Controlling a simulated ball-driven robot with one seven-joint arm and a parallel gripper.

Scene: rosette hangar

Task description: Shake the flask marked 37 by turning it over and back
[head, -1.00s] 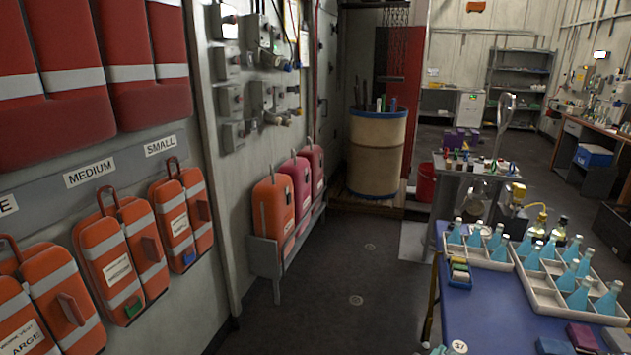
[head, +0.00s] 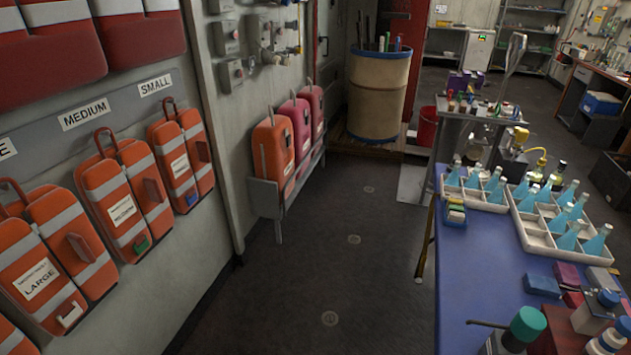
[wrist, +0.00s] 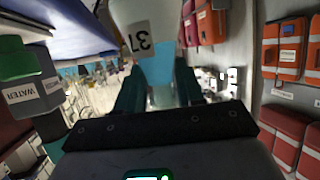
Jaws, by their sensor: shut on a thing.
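The flask marked 37 (wrist: 139,40) shows at the top middle of the wrist view. It has a pale part with dark figures, which stand upside down in the picture, and light blue (wrist: 161,76) below. My gripper (wrist: 158,88) is shut on the flask, with one dark teal finger on each side of it. The flask's far end is cut off by the picture's top edge. I cannot tell surely how far it is tilted. Neither my gripper nor this flask shows in the head view.
A blue-topped table (head: 485,290) bears white divided trays (head: 540,238) of several blue flasks. A teal-capped bottle (head: 526,325) stands near its front. A bottle labelled WATER (wrist: 32,92) is left in the wrist view. Orange vests (head: 125,208) hang left; the floor (head: 335,265) between is clear.

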